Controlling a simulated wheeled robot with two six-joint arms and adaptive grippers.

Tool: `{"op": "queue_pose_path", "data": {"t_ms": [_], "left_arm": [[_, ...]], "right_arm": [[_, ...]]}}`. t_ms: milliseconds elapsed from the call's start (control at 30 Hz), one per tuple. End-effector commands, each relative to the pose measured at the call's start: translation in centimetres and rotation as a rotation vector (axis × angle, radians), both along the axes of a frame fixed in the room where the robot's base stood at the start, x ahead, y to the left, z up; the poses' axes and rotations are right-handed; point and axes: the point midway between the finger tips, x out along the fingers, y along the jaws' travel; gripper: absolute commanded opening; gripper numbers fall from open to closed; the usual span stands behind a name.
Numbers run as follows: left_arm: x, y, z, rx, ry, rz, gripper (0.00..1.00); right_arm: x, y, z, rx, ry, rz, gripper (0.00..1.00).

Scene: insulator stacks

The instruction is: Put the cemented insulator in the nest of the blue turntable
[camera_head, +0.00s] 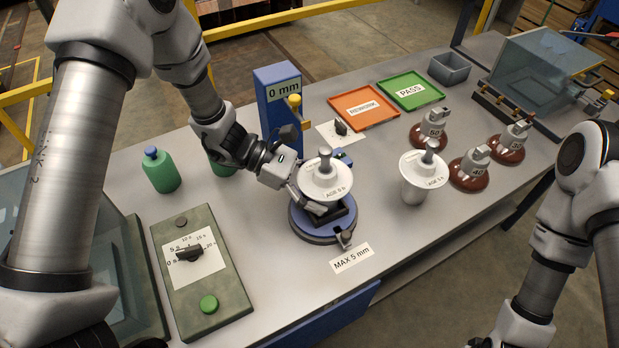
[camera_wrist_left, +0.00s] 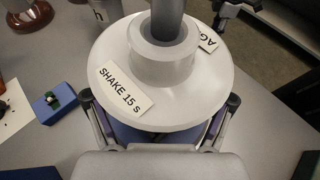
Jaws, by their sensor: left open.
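A white disc insulator (camera_head: 325,180) with a grey pin on top and an "AGE 0 h" label stands over the blue turntable (camera_head: 315,230). It also fills the left wrist view (camera_wrist_left: 165,75), where a "SHAKE 15 s" label shows. My left gripper (camera_head: 313,206) is open, with its fingers low on either side under the disc. The disc hides the insulator's lower part and the nest, so I cannot tell how it is seated or whether the fingers touch it. My right arm shows at the right edge; its gripper is out of frame.
A second white insulator (camera_head: 424,170) labelled "AGE 1 h" stands to the right. Several brown insulators (camera_head: 470,170) stand beyond it. A blue "0 mm" post (camera_head: 272,105), an orange tray (camera_head: 364,122) and a green PASS tray (camera_head: 412,106) are behind. A green control box (camera_head: 225,290) stands at left.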

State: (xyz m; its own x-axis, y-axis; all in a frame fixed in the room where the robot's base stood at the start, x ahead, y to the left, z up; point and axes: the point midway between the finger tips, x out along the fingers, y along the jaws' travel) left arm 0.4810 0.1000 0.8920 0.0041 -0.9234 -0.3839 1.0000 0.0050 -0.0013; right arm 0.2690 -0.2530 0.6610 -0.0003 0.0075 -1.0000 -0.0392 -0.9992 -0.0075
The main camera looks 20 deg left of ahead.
Motion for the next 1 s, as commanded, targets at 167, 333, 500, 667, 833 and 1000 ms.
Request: {"op": "queue_pose_path", "data": {"t_ms": [167,333,500,667,833,1000], "left_arm": [[0.2,3.3,1.4,-0.006,-0.006,0.008,0.82],[0.1,7.4,3.3,-0.007,-0.005,0.008,0.82],[0.0,10.2,4.3,-0.003,-0.005,0.003,0.82],[-0.1,10.9,4.5,0.0,-0.001,0.002,0.82],[-0.1,10.9,4.5,0.0,-0.001,0.002,0.82],[0.0,10.9,4.5,-0.001,-0.001,0.002,0.82]], "right_arm": [[0.0,0.0,-0.2,0.0,0.0,0.0,0.4],[0.0,0.0,0.0,0.0,0.0,0.0,0.4],[0.0,0.0,0.2,0.0,0.0,0.0,0.4],[0.0,0.0,0.2,0.0,0.0,0.0,0.4],[0.0,0.0,0.2,0.0,0.0,0.0,0.4],[0.0,0.0,0.2,0.0,0.0,0.0,0.4]]}}
